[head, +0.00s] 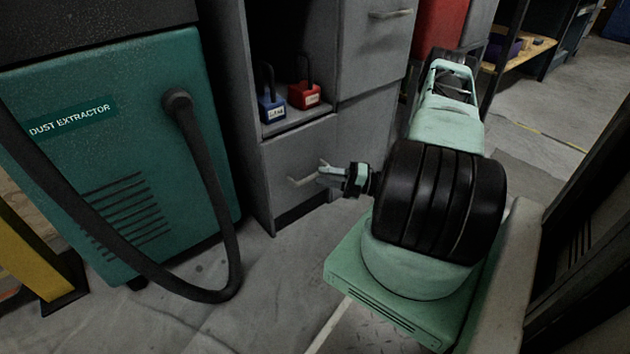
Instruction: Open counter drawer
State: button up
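The grey counter drawer (285,160) is the low front under an open shelf in the grey cabinet, and it looks closed. Its pale bar handle (297,182) sits low on the front. My gripper (321,171) is at the right end of this handle, coming in from the right. Its two fingers look spread apart, one above the other. I cannot tell whether they touch the handle or reach around it. The fingers partly cover the right part of the handle and drawer front.
A blue padlock (271,106) and a red padlock (304,95) stand on the shelf above the drawer. A green dust extractor (110,150) with a black hose (215,200) stands to the left. Another handled drawer (376,40) is higher right. Floor (270,320) in front is clear.

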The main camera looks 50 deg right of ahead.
aim_at(315, 175)
jog(key=shift+b+x, duration=0.45)
jog(key=shift+x, duration=1.25)
